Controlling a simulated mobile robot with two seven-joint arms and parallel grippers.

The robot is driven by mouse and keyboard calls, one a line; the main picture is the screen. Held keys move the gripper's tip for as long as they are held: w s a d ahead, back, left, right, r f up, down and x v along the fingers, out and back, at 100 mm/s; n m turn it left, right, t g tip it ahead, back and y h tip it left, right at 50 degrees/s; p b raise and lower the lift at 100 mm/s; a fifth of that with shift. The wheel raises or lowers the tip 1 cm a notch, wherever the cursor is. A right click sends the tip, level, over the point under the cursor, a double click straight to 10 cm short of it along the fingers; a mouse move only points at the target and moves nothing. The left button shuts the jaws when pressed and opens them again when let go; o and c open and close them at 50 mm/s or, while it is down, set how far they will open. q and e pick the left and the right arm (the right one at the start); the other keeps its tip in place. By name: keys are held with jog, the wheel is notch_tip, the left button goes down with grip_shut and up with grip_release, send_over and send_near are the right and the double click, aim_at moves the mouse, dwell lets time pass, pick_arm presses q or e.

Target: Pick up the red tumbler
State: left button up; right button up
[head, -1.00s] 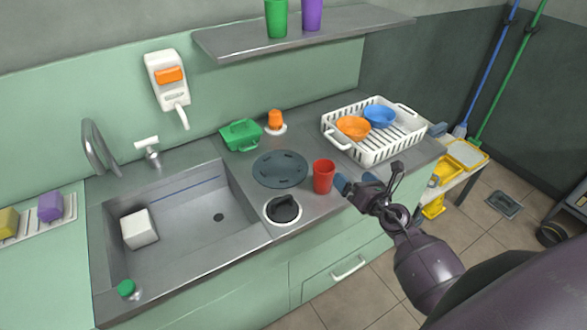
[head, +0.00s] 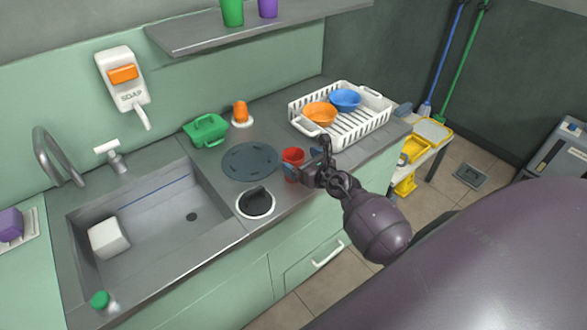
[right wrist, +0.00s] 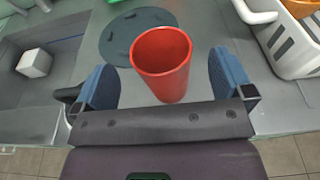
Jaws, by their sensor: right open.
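The red tumbler (head: 292,158) stands upright on the counter to the right of the dark round mat in the head view, partly hidden by my right gripper. My right gripper (head: 298,168) is open at the tumbler. In the right wrist view the tumbler (right wrist: 162,62) stands between the two blue fingers of the gripper (right wrist: 166,82), with a visible gap on each side. My left gripper is not in view.
A white dish rack (head: 372,129) with an orange bowl (head: 319,113) and a blue bowl (head: 345,99) stands behind right. A black-knobbed round fitting (head: 255,202) is in front left. The sink (head: 160,225) lies left.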

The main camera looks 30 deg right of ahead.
aim_at(287, 151)
jog(key=x, duration=0.4)
jog(key=shift+w+b, duration=0.1)
jog(key=shift+b, duration=0.25)
jog(key=c, duration=1.2)
